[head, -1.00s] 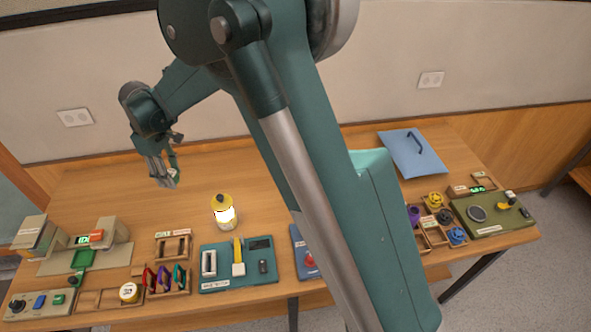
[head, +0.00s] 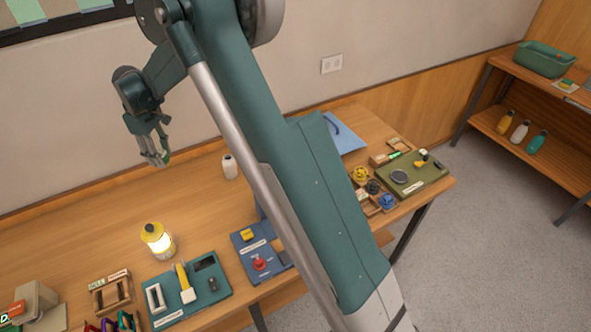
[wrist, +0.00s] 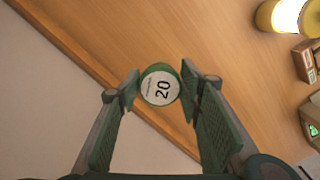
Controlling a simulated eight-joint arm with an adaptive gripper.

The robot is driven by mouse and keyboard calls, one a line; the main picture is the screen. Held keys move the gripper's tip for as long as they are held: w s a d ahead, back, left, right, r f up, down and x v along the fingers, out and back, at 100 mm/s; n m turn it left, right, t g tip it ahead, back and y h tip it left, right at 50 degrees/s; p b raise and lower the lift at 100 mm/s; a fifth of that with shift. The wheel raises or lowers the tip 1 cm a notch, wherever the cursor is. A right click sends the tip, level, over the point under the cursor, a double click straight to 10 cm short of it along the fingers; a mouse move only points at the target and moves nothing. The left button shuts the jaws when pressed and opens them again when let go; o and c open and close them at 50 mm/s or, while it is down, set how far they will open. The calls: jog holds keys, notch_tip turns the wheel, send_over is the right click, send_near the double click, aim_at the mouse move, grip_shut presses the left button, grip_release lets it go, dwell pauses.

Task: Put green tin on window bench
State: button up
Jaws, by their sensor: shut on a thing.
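The green tin (wrist: 160,85) shows in the wrist view as a small round tin with a white top marked 20. It sits between the two fingers of my gripper (wrist: 160,92), which is shut on it. In the head view my gripper (head: 156,160) is raised above the back left of a long wooden bench (head: 200,205), and the tin is hardly visible there. No label in view tells which surface is the window bench.
A lit yellow lantern (head: 157,240), a white bottle (head: 229,167), a teal panel (head: 222,284) and a blue panel (head: 243,240) stand on the bench. At right is a wooden shelf (head: 570,155) with a green basin (head: 545,60) and bottles. Floor (head: 470,230) lies between.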

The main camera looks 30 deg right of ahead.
jog(key=w+d+m, duration=0.3)
jog(key=d+m, duration=0.1)
jog(key=d, duration=2)
jog(key=w+d+m, duration=0.2)
jog(key=d+m, duration=0.1)
jog(key=d, duration=2.2)
jog(key=shift+w+a+f, duration=0.1)
jog(key=shift+f, duration=1.3)
jog(key=shift+w+a+f, duration=0.1)
jog(key=shift+f, duration=1.25)
jog(key=shift+f, duration=3.15)
jog(key=shift+f, duration=0.1)
jog(key=shift+f, duration=1.75)
jog(key=shift+f, duration=0.15)
